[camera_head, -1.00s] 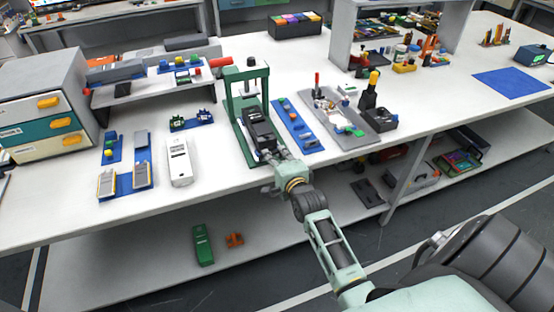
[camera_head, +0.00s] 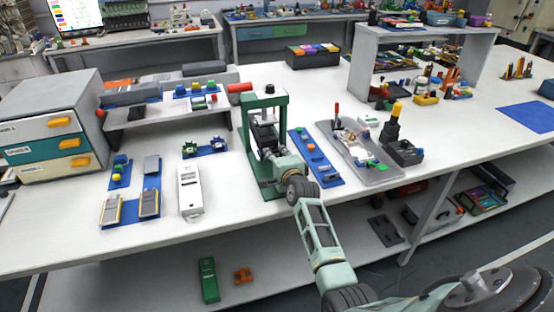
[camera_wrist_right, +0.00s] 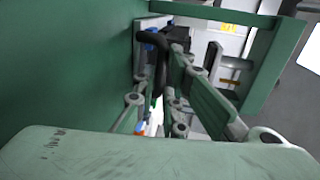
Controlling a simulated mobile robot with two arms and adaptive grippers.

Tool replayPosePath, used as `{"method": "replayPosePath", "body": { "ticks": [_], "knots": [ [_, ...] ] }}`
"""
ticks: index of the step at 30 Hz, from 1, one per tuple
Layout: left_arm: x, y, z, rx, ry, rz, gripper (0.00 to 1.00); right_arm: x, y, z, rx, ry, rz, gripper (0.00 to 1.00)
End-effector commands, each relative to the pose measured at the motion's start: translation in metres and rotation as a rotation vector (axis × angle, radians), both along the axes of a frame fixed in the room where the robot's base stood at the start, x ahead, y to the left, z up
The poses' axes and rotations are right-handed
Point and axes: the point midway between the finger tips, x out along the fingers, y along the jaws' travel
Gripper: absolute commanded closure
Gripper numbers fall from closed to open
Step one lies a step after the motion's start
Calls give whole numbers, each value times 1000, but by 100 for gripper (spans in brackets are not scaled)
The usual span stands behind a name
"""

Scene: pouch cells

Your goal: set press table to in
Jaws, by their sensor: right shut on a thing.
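The green press (camera_head: 284,115) stands on the white workbench, its upright frame open toward me. Its dark press table (camera_head: 265,136) sits inside the frame, partly hidden by my right gripper. My right gripper (camera_head: 268,158) is at the front of the press, low between the posts. In the right wrist view, my right gripper (camera_wrist_right: 162,80) is shut on the dark curved handle (camera_wrist_right: 155,48) of the press table, with green press walls close on either side. My left gripper is not in view.
A blue strip with small parts (camera_head: 326,176) and a grey tray (camera_head: 374,178) lie right of the press. A white device (camera_head: 190,196) lies to its left, beside blue holders. A red-ended cylinder (camera_head: 240,87) is near the press top. The bench front edge is close.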

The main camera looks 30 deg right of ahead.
Motion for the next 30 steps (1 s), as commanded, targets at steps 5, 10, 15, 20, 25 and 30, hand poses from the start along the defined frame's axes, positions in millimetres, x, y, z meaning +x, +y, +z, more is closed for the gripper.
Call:
{"method": "replayPosePath", "body": {
  "ticks": [5, 10, 15, 20, 25, 30],
  "knots": [
    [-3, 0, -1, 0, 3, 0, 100, 2, -1, 0, -1, 0, 0, 100],
    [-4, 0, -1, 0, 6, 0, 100, 2, -1, 1, -1, -2, 0, 100],
    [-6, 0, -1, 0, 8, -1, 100, 2, -1, 2, -2, -4, -1, 80],
    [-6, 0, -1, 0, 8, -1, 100, 2, -1, 2, -2, -3, 0, 71],
    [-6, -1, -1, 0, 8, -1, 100, 2, -1, 1, -1, -2, 0, 71],
    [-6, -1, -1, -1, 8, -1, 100, -2, 1, 2, 0, -2, 0, 71]
  ]
}}
